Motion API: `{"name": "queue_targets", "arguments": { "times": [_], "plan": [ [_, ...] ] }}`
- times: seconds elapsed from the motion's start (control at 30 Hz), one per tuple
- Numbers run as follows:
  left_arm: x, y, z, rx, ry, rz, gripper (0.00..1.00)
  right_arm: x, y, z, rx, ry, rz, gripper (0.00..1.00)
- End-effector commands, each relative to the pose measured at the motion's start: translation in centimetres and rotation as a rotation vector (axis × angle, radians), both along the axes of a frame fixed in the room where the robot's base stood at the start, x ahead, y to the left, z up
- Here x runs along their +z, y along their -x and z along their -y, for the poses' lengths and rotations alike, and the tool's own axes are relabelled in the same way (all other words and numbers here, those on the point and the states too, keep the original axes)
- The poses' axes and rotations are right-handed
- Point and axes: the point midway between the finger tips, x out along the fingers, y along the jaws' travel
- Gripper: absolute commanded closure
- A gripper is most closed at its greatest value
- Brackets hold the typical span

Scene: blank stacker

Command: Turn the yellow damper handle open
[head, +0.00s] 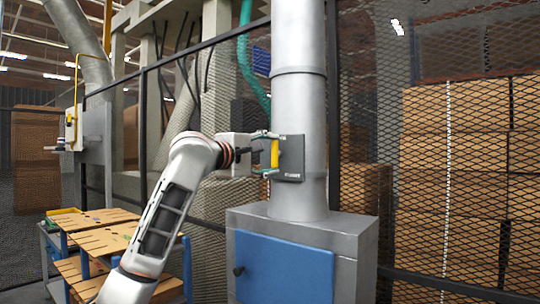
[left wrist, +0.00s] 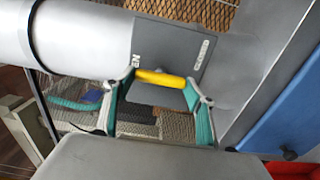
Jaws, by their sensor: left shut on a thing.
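The yellow damper handle (head: 275,153) stands upright in the head view, in front of a dark grey plate (head: 292,166) on the metal duct (head: 299,100). My left gripper (head: 266,153) comes from the left and is shut on the handle. In the left wrist view the handle (left wrist: 160,78) lies between the two green-padded fingers of my left gripper (left wrist: 160,85), one at each end. My right gripper is in neither view.
A grey cabinet with a blue door (head: 284,268) stands below the duct. A mesh fence (head: 365,110) runs behind, with stacked cardboard boxes (head: 468,150) beyond it. A wooden-topped rack (head: 105,240) is at lower left, near my left arm.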

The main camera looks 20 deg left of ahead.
Motion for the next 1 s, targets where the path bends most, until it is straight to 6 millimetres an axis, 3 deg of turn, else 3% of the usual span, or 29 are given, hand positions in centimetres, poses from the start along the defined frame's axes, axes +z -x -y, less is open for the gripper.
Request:
{"name": "queue_targets", "arguments": {
  "times": [0.47,0.5,0.57,1.0],
  "plan": [
    [-0.05,-0.02,0.01,0.000,0.016,-0.007,0.66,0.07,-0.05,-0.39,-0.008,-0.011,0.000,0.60],
    [-0.05,-0.02,0.01,0.000,0.016,-0.007,0.42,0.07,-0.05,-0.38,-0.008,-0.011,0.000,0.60],
    [-0.04,-0.02,0.01,0.000,0.015,-0.006,0.28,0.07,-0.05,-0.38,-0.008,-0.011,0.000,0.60],
    [0.02,0.50,-0.20,0.000,0.014,-0.004,0.28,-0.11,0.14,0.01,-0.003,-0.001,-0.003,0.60]
  ]
}}
